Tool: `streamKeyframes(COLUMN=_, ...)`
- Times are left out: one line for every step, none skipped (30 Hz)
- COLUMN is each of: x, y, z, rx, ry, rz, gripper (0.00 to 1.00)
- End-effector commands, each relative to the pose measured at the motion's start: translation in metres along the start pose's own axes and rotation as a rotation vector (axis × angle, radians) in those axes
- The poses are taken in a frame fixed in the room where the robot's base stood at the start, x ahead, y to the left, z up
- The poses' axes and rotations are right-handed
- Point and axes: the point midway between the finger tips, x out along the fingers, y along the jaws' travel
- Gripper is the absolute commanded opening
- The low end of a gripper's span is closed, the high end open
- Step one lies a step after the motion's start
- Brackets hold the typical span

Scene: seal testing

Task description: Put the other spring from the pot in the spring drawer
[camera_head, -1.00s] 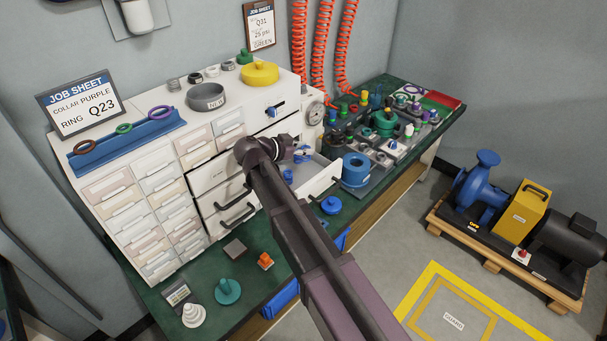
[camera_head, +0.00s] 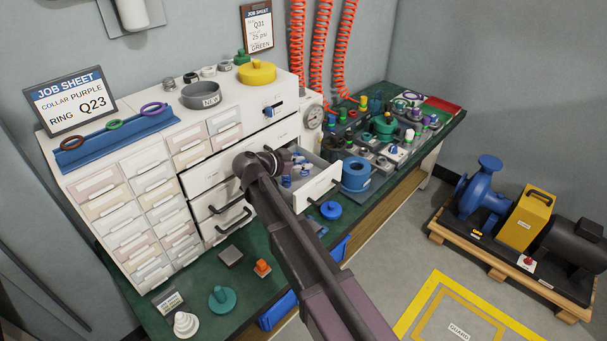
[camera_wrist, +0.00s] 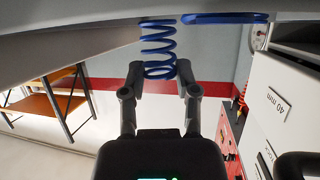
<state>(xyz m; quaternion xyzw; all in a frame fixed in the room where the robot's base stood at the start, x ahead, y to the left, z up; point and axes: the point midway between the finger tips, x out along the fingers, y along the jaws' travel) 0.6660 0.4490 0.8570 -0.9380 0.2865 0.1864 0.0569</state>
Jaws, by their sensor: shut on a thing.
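My gripper (camera_head: 282,163) is over the open drawer (camera_head: 322,186) of the white cabinet. In the wrist view my gripper (camera_wrist: 158,78) is shut on a blue coil spring (camera_wrist: 158,47), which stands out beyond the fingertips. Another long blue thing (camera_wrist: 225,17) shows beside it at the top edge; I cannot tell if it is a spring. In the head view small blue pieces (camera_head: 286,181) show in the drawer near my gripper, and my arm hides part of the drawer. A grey pot (camera_head: 205,95) stands on top of the cabinet; its inside looks empty from here.
A blue cylinder (camera_head: 355,173) stands right of the open drawer, with a blue knobbed lid (camera_head: 330,210) in front. Closed drawers with black handles (camera_head: 234,220) lie below my wrist. Fittings crowd the bench at the right.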

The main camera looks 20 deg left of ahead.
Motion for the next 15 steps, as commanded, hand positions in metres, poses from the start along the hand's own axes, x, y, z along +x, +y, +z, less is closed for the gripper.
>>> streamKeyframes(x=0.000, y=0.000, z=0.001, rx=0.000, ry=0.000, rz=0.000, gripper=0.00)
streamKeyframes(x=0.001, y=0.000, z=0.001, rx=0.000, ry=0.000, rz=0.000, gripper=0.00)
streamKeyframes(x=0.001, y=0.000, z=0.003, rx=0.000, ry=0.000, rz=0.000, gripper=0.00)
streamKeyframes(x=0.002, y=0.000, z=0.004, rx=0.000, ry=0.000, rz=0.000, gripper=0.00)
streamKeyframes(x=0.002, y=0.000, z=0.005, rx=0.000, ry=0.000, rz=0.000, gripper=0.00)
streamKeyframes(x=0.003, y=0.000, z=0.008, rx=0.000, ry=0.000, rz=0.000, gripper=0.00)
streamKeyframes(x=0.004, y=0.000, z=0.010, rx=0.000, ry=0.000, rz=0.000, gripper=0.00)
streamKeyframes(x=0.005, y=0.000, z=0.012, rx=0.000, ry=0.000, rz=0.000, gripper=0.00)
streamKeyframes(x=0.006, y=0.000, z=0.015, rx=0.000, ry=0.000, rz=0.000, gripper=0.00)
streamKeyframes(x=0.007, y=0.000, z=0.017, rx=0.000, ry=0.000, rz=0.000, gripper=0.00)
streamKeyframes(x=0.008, y=0.000, z=0.020, rx=0.000, ry=0.000, rz=0.000, gripper=0.00)
streamKeyframes(x=0.010, y=0.000, z=0.023, rx=0.000, ry=0.000, rz=0.000, gripper=0.00)
streamKeyframes(x=0.011, y=0.000, z=0.025, rx=0.000, ry=0.000, rz=0.000, gripper=0.00)
streamKeyframes(x=0.011, y=0.000, z=0.027, rx=0.000, ry=0.000, rz=0.000, gripper=0.00)
streamKeyframes(x=0.012, y=0.000, z=0.030, rx=0.000, ry=0.000, rz=0.000, gripper=0.00)
